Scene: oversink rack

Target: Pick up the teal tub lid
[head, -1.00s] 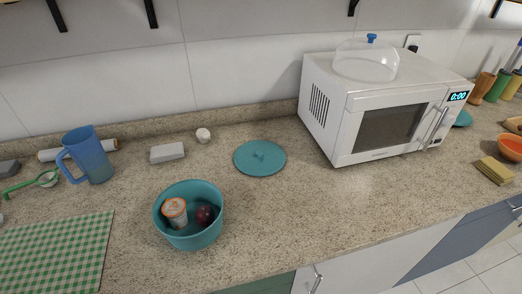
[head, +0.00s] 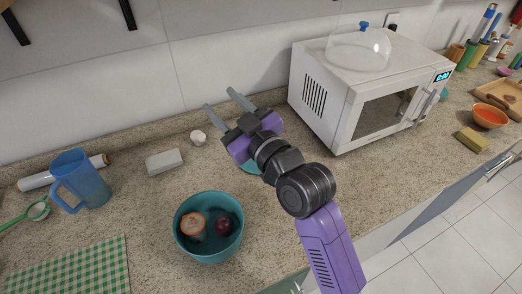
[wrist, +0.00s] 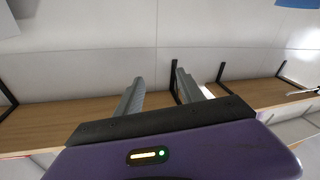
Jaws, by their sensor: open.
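The teal tub lid (head: 250,168) lies on the counter and is mostly hidden behind my arm in the head view; only a small teal part of its edge shows. My gripper (head: 219,99) is open and empty, raised above the counter with its fingers toward the back wall. In the wrist view the two grey fingers (wrist: 159,76) stand apart with nothing between them. The lid is not in the wrist view. A teal tub (head: 207,250) stands in front of the lid, holding an orange-white cup (head: 194,226) and a dark round fruit (head: 223,226).
A white microwave (head: 345,105) with a clear dome (head: 359,50) on top stands right of my gripper. A blue pitcher (head: 88,182), a grey block (head: 165,161) and a small white item (head: 198,138) are left. Wall shelves (wrist: 60,117) show in the wrist view.

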